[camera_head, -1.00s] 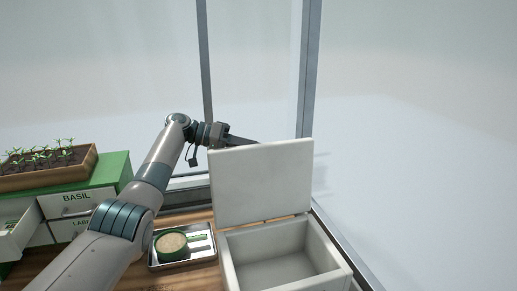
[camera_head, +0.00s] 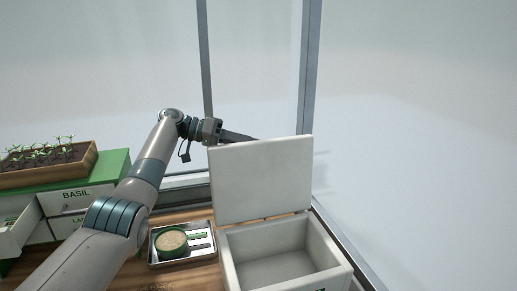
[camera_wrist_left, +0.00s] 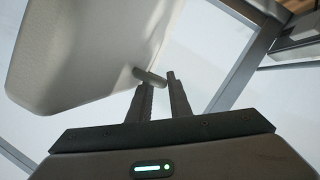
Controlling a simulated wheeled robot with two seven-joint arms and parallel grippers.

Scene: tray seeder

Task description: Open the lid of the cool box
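The white cool box (camera_head: 232,262) stands on the bench at the lower right, its inside open to view and empty as far as I see. Its lid (camera_head: 262,180) stands up nearly upright at the back edge. My left gripper (camera_head: 242,138) is at the lid's top left edge, partly hidden behind it. In the left wrist view the lid (camera_wrist_left: 75,50) fills the upper left. A short grey bar handle (camera_wrist_left: 150,77) sticks out from its edge, at the tips of my left gripper (camera_wrist_left: 158,82). The two fingers show a gap between them. My right gripper is not in view.
A metal tray (camera_head: 168,262) with a round green-rimmed tub (camera_head: 171,243) and labels lies left of the box. A green drawer cabinet (camera_head: 118,168) bearing a seedling tray (camera_head: 85,168) stands at the far left, one drawer open. Window frame posts (camera_head: 308,70) rise behind the box.

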